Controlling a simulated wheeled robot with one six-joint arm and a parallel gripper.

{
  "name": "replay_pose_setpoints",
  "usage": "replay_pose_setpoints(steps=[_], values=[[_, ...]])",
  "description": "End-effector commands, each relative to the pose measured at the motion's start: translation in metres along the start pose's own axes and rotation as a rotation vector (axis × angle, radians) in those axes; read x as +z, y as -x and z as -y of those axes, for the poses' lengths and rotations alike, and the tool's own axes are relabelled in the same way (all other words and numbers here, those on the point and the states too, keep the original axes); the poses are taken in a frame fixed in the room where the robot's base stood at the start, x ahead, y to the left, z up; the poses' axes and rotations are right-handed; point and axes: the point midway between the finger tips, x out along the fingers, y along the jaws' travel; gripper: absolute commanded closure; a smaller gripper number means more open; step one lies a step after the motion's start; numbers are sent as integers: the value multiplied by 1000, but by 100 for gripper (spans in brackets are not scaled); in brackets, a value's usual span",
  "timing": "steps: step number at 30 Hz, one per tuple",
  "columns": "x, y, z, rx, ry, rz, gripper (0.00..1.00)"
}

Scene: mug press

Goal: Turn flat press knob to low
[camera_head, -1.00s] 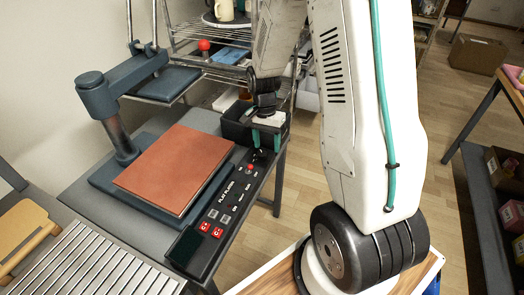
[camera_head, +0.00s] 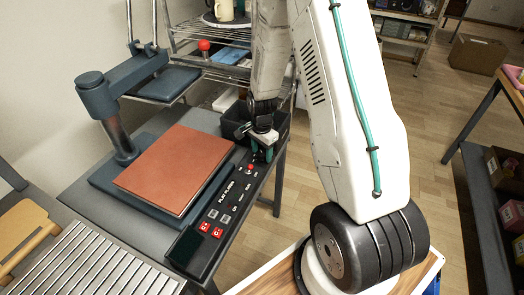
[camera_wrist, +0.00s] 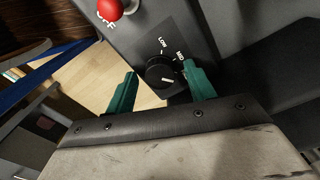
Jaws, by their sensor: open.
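The flat press has a dark base with a reddish-brown pad (camera_head: 178,170) and a black control panel (camera_head: 213,214) along its right side. A white mark on the knob points away from LOW, toward the lower right. My gripper (camera_head: 261,153) is over the far end of the panel, hiding the knob in the head view. In the wrist view its green fingers (camera_wrist: 160,70) are open, one on each side of the knob. Contact cannot be told.
A red button (camera_head: 250,167) sits on the panel near my gripper; a red ball-shaped part (camera_wrist: 109,9) shows in the wrist view. A dark bin (camera_head: 236,121) stands behind the panel. A wire shelf (camera_head: 215,62) is further back.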

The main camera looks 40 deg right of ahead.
Motion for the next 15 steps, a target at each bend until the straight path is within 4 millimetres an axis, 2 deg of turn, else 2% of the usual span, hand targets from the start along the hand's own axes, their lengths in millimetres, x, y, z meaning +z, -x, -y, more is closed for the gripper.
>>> replay_pose_setpoints(steps=[6, 7, 9, 12, 15], values=[[0, -1, 0, 0, 0, 0, 46], [0, -1, 0, 0, 0, 0, 49], [0, 0, 0, 0, 0, 0, 68], [0, 0, 0, 0, 0, 0, 91], [0, 0, 0, 0, 1, 0, 91]])
